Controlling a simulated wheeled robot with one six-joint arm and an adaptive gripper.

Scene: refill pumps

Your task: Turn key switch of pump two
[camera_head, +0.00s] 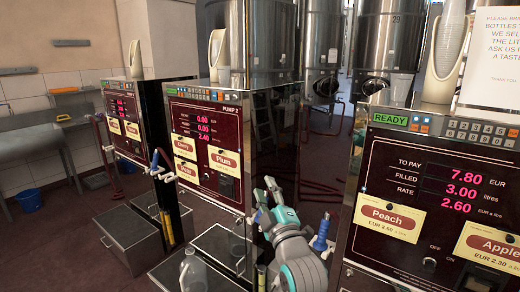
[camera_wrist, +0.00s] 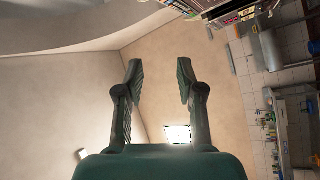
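Pump two (camera_head: 205,140), labelled "PUMP 2", is the dark red panelled pump in the middle of the head view. Its display reads 0.00, 0.00 and 2.40, with yellow fruit labels below, one reading Plum (camera_head: 224,160). Its key switch is too small to make out among the dark details low on the panel. My gripper (camera_head: 265,187) is raised just right of pump two's front, fingers pointing up. In the wrist view my gripper (camera_wrist: 159,75) is open and empty, facing a plain beige surface.
A nearer pump (camera_head: 440,190) at the right reads READY and has an OFF/ON switch (camera_head: 429,264). Another pump (camera_head: 124,120) stands at the left. A clear jug (camera_head: 194,272) stands low in front of pump two. Steel tanks (camera_head: 390,40) stand behind. Open floor shows at the left.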

